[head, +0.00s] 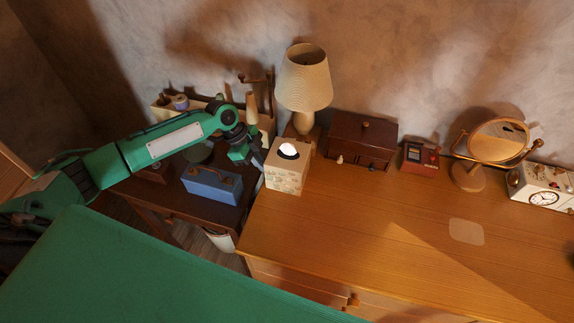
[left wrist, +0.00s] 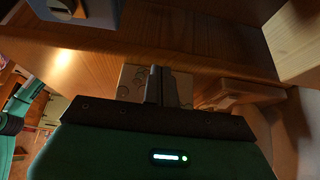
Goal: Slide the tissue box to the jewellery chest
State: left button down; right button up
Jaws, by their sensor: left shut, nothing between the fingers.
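The tissue box (head: 287,182), cream with a leafy pattern and a white tissue in its dark top opening, stands near the left end of the wooden dresser top (head: 370,220). The jewellery chest (head: 362,140), dark brown with a small knob, stands to its right and farther back, with a gap between. My left gripper (head: 257,166) is shut and empty at the left side of the tissue box. In the left wrist view its fingers (left wrist: 162,85) are together in front of the box's patterned face (left wrist: 129,80). I cannot tell if they touch it. My right gripper is not in view.
A lamp (head: 304,80) stands behind the tissue box. A blue case (head: 212,184) sits on the lower dark table at left. A red box (head: 420,159), round mirror (head: 498,140) and clock (head: 543,198) stand farther right. The dresser's front middle is mostly clear.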

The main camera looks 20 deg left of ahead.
pick_arm(q)
jog(key=shift+w+d+p, duration=0.15)
jog(key=shift+d+p, duration=0.4)
jog(key=shift+d, duration=1.95)
jog(key=shift+d, duration=0.15)
